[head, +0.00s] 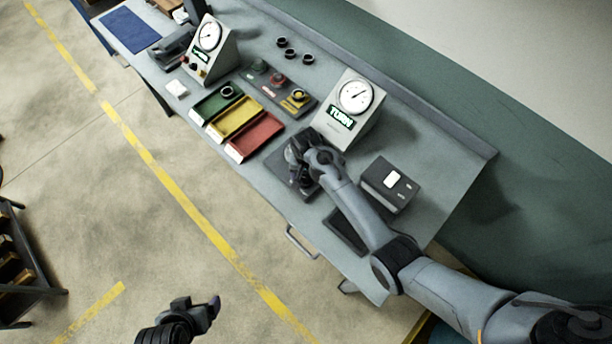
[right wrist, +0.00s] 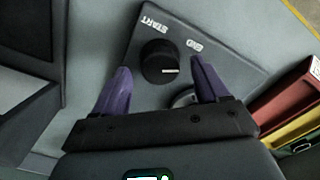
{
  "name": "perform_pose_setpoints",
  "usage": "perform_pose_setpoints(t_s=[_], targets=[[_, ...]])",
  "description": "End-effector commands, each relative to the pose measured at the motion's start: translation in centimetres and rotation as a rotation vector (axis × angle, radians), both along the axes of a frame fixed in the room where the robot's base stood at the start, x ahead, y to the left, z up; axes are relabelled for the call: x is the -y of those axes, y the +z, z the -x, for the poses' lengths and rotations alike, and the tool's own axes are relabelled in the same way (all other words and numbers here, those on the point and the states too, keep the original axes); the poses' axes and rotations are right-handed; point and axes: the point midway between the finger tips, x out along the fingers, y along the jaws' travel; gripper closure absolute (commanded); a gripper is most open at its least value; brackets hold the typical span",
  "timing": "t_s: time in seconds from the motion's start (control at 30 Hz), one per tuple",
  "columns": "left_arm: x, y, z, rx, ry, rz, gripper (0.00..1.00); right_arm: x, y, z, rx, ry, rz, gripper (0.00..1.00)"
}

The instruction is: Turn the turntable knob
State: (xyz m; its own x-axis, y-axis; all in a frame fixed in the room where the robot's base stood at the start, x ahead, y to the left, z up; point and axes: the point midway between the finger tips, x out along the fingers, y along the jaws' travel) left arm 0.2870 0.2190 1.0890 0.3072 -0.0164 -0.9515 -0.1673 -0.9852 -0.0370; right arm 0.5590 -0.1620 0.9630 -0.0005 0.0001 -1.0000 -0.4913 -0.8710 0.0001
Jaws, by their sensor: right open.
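The turntable knob (right wrist: 160,62) is a black round knob with a white pointer line. It stands on a dark grey plate (right wrist: 205,38) lettered START and END. In the right wrist view it lies between and just beyond my right gripper's open purple fingers (right wrist: 157,90), with no visible contact. In the head view my right gripper (head: 300,150) is over the dark plate (head: 287,176) on the bench and hides the knob. A round metallic part beside the knob is partly hidden by a finger. My left gripper (head: 208,308) is over the floor, away from the bench; its jaws are unclear.
Green (head: 214,103), yellow (head: 234,118) and red (head: 254,137) trays lie left of my right gripper. A gauge box marked TURN (head: 350,110) stands behind it. A dark box (head: 388,186) is to the right. Several dark rings lie at the back.

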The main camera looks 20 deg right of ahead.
Motion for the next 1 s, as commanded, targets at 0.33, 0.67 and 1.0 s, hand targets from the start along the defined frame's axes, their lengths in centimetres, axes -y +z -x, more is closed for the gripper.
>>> perform_pose_setpoints(t_s=[0.33, 0.67, 1.0], targets=[[0.1, -0.1, 0.0, -0.001, 0.004, 0.005, 0.16, 0.0, -1.8, 0.0, 0.001, 0.0, 0.0, 0.26], [0.2, -0.1, 0.0, 0.0, 0.005, 0.008, 0.16, 0.0, -1.8, 0.0, 0.001, 0.0, 0.0, 0.45], [0.1, -0.1, 0.0, -0.001, 0.003, 0.005, 0.16, 0.0, -1.8, 0.0, 0.0, 0.001, 0.0, 0.82]])
